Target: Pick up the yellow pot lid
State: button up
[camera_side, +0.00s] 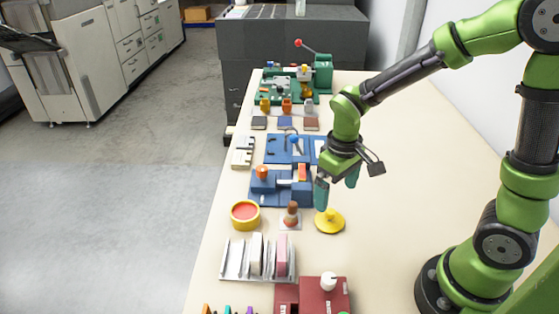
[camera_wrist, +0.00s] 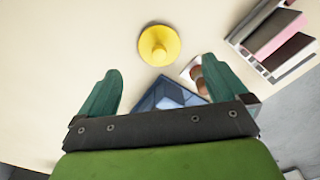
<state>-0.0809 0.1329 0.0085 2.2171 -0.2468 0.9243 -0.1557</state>
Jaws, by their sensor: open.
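The yellow pot lid (camera_side: 329,222) is a round disc with a small knob on top, lying flat on the cream table. In the wrist view the lid (camera_wrist: 159,46) sits at the upper middle, beyond my fingertips and between their lines. My gripper (camera_side: 337,187) is above the table, a little behind and above the lid in the side view. The fingers are apart from the lid.
A brown knobbed stamp (camera_side: 291,215) on a pale base stands just left of the lid. Further left is a yellow round tub (camera_side: 245,214). A blue fixture (camera_side: 270,185) lies behind, and a rack (camera_side: 257,259) in front. The table right of the lid is clear.

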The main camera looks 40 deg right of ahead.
aim_at(331, 211)
notch_tip(331, 211, down, 3)
jog(key=shift+f, duration=0.15)
jog(key=shift+w+d+f, duration=0.1)
jog(key=shift+w+f, duration=0.1)
jog(key=shift+f, duration=1.15)
jog(key=shift+w+f, duration=0.2)
jog(key=shift+f, duration=1.1)
jog(key=c, duration=1)
notch_tip(331, 211, up, 9)
jog(key=shift+f, duration=0.1)
jog(key=shift+a+r, duration=0.2)
jog(key=shift+a, duration=0.05)
jog(key=w+a, duration=0.9)
jog(key=w+a+r, duration=0.1)
jog(key=w+a, duration=0.4)
jog(key=shift+w, duration=0.25)
jog(key=shift+f, duration=3)
jog(key=shift+c, duration=0.2)
